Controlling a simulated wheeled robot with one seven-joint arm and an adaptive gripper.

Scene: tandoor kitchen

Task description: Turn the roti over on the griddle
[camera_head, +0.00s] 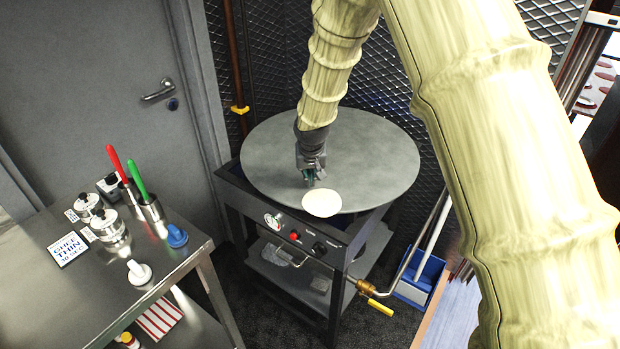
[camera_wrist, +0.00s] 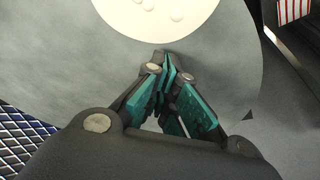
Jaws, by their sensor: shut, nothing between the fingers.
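The roti (camera_head: 322,203) is a pale round disc lying flat near the front edge of the round grey griddle (camera_head: 385,150). In the wrist view the roti (camera_wrist: 150,18) shows at the top with a few small bubbles, cut off by the picture's edge. My gripper (camera_head: 311,180) is over the griddle, just behind and left of the roti in the head view. In the wrist view my gripper (camera_wrist: 166,68) has its teal-padded fingertips together, empty, close to the roti's edge. I cannot tell whether the tips touch the roti or the griddle.
The griddle sits on a dark stand with knobs (camera_head: 296,236) and a brass gas valve (camera_head: 368,287). A steel table (camera_head: 60,300) at left holds jars (camera_head: 109,225), red and green-handled tools (camera_head: 138,180) and a sign. Mesh wall panels stand close behind. A blue bin (camera_head: 425,270) is at right.

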